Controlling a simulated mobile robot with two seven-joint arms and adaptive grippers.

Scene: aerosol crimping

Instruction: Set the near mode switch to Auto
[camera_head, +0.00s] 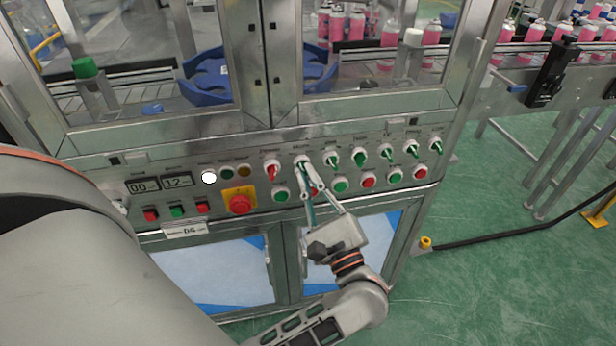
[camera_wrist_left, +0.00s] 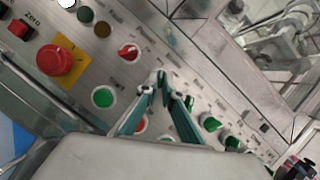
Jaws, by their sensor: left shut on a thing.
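My left gripper (camera_head: 311,187) reaches up to the control panel with its fingers closed around the knob of a rotary switch (camera_head: 302,160), second from the left in the upper row. The label above it is too small to read surely. In the left wrist view the gripper's fingertips (camera_wrist_left: 161,82) meet at this switch and hide most of its knob, so its exact angle cannot be told. A red-handled rotary switch (camera_head: 271,171) sits just to its left and also shows in the left wrist view (camera_wrist_left: 128,52). My right gripper is in neither view.
More green-handled switches (camera_head: 359,153) run along the row to the right. Round green and red buttons (camera_head: 340,184) lie just below. A red emergency stop (camera_head: 239,204) on a yellow plate is at left. Glass doors with pink cans (camera_head: 388,33) are above.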

